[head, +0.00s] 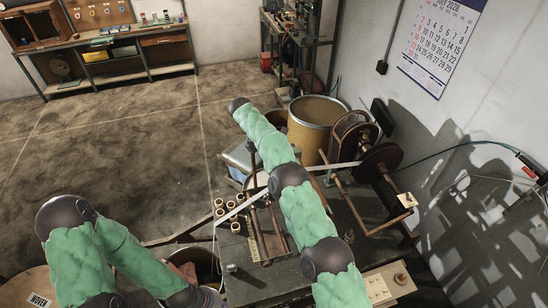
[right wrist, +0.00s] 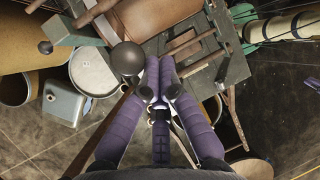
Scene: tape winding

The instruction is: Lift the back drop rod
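In the head view, the winding machine stands on a dark bench (head: 262,284). Brown rods form a frame (head: 345,207) right of my green-sleeved right arm, and more rods (head: 256,228) lie left of it. Which is the back drop rod I cannot tell. A pale tape strip (head: 241,210) crosses the bench and passes behind the arm to a dark spool (head: 380,157). My right gripper (right wrist: 158,82) shows purple fingers in the right wrist view, tips close together beside a dark ball (right wrist: 128,58). Whether they hold anything is unclear.
A yellow-brown drum (head: 314,125) stands behind the bench. Several small copper-coloured cups (head: 236,227) sit on the bench's left. A wall with a calendar (head: 440,40) closes off the right. Open concrete floor lies to the left, with a workbench (head: 108,45) beyond.

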